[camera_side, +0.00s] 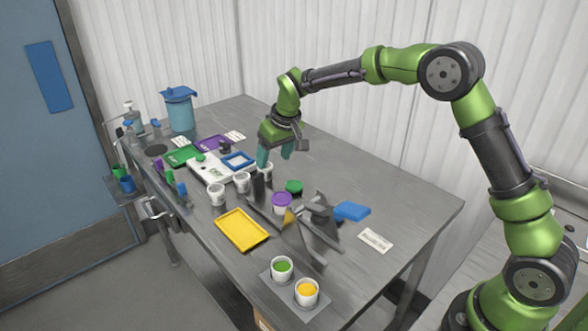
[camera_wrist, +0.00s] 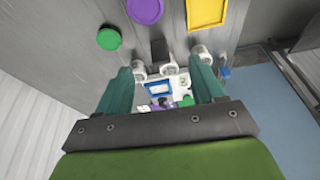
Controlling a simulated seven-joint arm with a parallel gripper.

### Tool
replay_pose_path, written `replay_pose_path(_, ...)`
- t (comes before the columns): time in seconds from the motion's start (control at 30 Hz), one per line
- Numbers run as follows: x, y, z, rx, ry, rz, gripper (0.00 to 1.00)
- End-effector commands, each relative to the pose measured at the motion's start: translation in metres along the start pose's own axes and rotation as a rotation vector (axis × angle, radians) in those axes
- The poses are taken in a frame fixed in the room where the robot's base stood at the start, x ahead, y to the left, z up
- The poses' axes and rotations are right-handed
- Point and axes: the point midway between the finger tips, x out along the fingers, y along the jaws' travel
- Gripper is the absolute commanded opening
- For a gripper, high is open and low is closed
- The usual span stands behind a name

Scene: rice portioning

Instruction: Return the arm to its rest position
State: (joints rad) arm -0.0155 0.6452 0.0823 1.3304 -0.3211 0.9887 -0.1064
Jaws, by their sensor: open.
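My gripper (camera_side: 275,152) has teal fingers and hangs at the end of the green arm, over the middle of the metal table (camera_side: 330,175). In the wrist view my gripper (camera_wrist: 165,80) shows two teal fingers spread apart with nothing held between them. Several white cups (camera_side: 241,182) stand below and near the fingers in the side view. A white device (camera_side: 207,172) with a blue square frame (camera_side: 238,160) lies just left of the gripper; the blue frame also shows between the fingers in the wrist view (camera_wrist: 159,88). Whether the fingertips touch a cup cannot be told.
A yellow tray (camera_side: 241,229), purple lid (camera_side: 282,201), green lid (camera_side: 294,186), dark metal holder (camera_side: 318,214) and blue block (camera_side: 352,211) lie nearer the camera. Two filled cups (camera_side: 306,291) stand at the front corner. A blue lidded container (camera_side: 179,108) stands at the back. The table's right side is mostly clear.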

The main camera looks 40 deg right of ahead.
Motion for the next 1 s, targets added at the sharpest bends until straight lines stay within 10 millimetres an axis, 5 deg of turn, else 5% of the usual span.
replay_pose_path(0.3,-0.103,0.005,0.1,0.142,0.01,-0.056,0.68)
replay_pose_path(0.5,-0.154,0.011,0.176,0.233,0.061,-0.101,0.68)
replay_pose_path(0.8,-0.191,0.016,0.267,0.32,0.179,-0.178,0.68)
replay_pose_path(1.0,-0.208,0.017,0.279,0.321,0.259,-0.201,0.68)
